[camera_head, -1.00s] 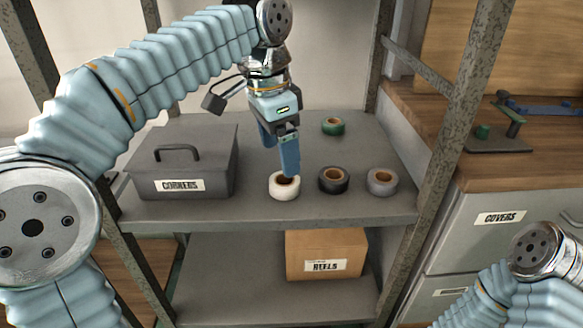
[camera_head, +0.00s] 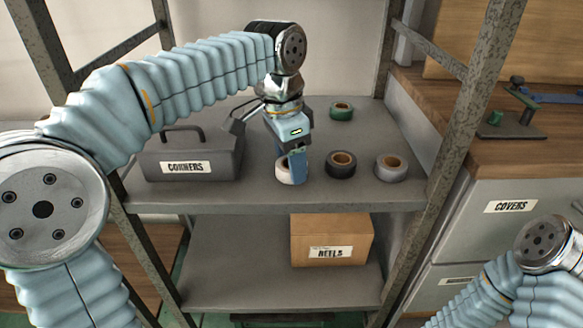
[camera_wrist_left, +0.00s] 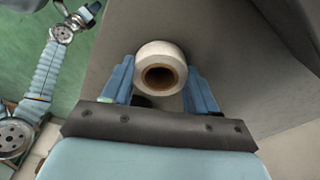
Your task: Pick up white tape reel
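The white tape reel (camera_head: 284,172) lies flat on the upper shelf, at the left of the front row of reels. My left gripper (camera_head: 298,167) is lowered onto it from above, and one blue finger hides part of the reel's right side. In the left wrist view the white reel (camera_wrist_left: 160,70) and its brown core sit between the two fingers of my left gripper (camera_wrist_left: 160,80), one finger on each side. The fingers look open and very close to the reel; contact is hard to make out.
A black reel (camera_head: 341,166) stands close to the right of the left gripper, with a grey reel (camera_head: 391,169) beyond it. A green reel (camera_head: 341,112) lies behind. A grey box labelled CORNERS (camera_head: 190,165) is to the left. A REELS carton (camera_head: 332,240) stands on the lower shelf.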

